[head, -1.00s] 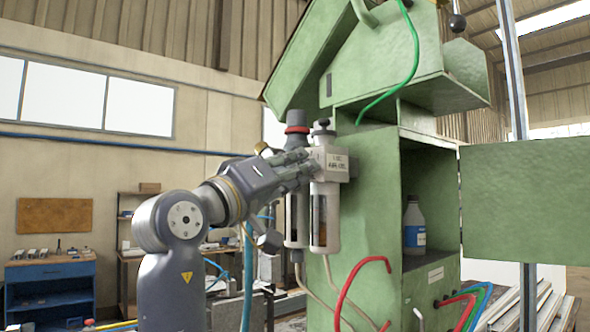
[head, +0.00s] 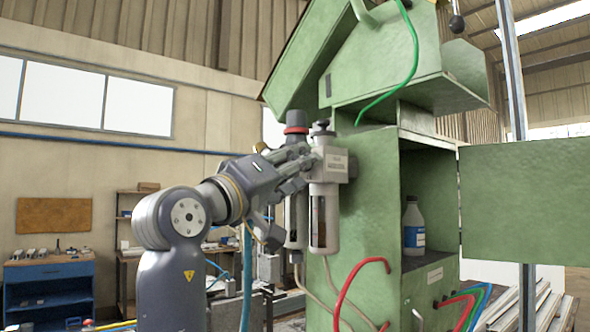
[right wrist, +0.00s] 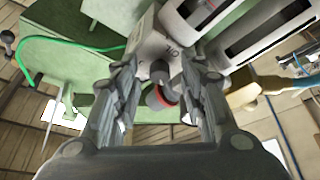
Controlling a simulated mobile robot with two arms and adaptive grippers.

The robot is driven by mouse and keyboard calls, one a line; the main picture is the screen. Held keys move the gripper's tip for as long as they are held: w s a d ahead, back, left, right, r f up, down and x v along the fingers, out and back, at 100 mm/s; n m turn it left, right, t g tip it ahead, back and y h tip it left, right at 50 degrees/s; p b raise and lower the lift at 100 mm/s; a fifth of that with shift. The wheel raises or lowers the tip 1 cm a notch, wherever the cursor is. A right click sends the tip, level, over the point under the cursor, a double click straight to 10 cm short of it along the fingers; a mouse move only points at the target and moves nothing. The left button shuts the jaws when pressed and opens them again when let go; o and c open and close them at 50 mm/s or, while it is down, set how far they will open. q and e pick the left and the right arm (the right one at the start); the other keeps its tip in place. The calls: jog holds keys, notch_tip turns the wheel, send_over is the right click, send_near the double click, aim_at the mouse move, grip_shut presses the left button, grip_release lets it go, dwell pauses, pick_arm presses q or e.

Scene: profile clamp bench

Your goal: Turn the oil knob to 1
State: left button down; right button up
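The air unit has a white right-hand body (head: 331,166) with a clear bowl, and a small black knob (head: 322,128) on top. To its left is a dark knob with a red band (head: 296,130). My right gripper (head: 304,166) is at the left side of the white body. In the right wrist view the unit appears upside down. My gripper fingers (right wrist: 162,78) are apart there, with a small dark knob (right wrist: 160,70) and the red-banded knob (right wrist: 162,97) showing between them. I cannot tell whether they touch anything. The knob's setting is not readable. My left gripper is out of view.
The green cabinet (head: 366,220) stands close to the right of the unit, with a bottle (head: 413,226) on its shelf. A red hose (head: 350,285) curves below the bowls. A blue workbench (head: 50,285) stands far left.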

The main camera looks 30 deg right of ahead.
notch_tip(320, 180, up, 10)
dwell(0.9)
